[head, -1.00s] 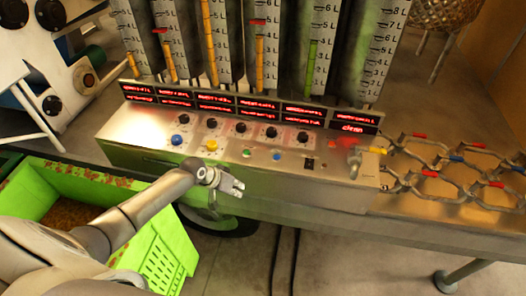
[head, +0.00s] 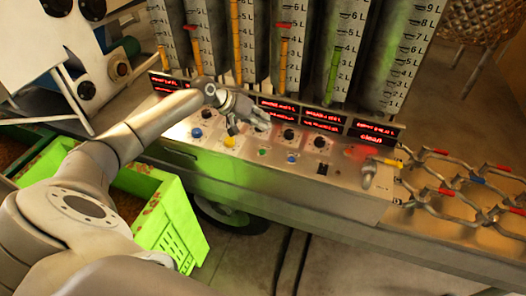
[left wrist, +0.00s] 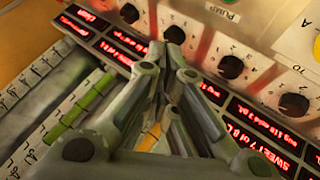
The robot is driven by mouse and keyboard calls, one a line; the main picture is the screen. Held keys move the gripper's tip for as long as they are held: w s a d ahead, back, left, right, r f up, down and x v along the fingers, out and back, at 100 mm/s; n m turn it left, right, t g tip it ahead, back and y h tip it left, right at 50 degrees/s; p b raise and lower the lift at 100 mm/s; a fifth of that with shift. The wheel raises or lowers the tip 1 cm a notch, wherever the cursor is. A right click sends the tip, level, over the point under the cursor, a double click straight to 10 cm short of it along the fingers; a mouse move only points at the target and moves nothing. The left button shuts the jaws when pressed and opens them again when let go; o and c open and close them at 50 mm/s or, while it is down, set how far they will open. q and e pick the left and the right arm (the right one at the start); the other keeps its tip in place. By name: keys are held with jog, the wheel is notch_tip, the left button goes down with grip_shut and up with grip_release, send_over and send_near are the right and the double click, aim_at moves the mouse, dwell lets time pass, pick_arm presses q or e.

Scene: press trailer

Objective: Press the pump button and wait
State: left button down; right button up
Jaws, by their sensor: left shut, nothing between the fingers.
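The control panel (head: 330,185) is a metal box front with black knobs and coloured buttons. A green button (head: 262,152) sits in its lower row. In the left wrist view, a green button (left wrist: 228,2) is cut by the top edge, beside a label (left wrist: 222,13) reading PUMP. My left gripper (head: 262,122) is shut and empty, in front of the upper part of the panel and the red displays, above the green button in the picture. My right gripper is not in view.
Tall measuring tubes (head: 345,45) stand behind the panel above red displays (head: 322,117). A yellow button (head: 230,142) and blue buttons (head: 292,159) lie near the green one. A metal lever (head: 368,175) is at the right. A green crate (head: 178,215) stands below left.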

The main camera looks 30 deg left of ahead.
pick_arm(q)
jog(key=b, duration=0.7)
send_over(261, 149)
notch_tip(261, 149, down, 8)
jog(key=shift+r, duration=0.1)
jog(key=shift+f, duration=0.6)
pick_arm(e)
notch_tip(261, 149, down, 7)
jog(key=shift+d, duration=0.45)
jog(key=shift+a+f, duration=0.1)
pick_arm(q)
jog(key=shift+f, duration=0.1)
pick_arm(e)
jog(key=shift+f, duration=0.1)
pick_arm(q)
jog(key=shift+f+b, duration=0.3)
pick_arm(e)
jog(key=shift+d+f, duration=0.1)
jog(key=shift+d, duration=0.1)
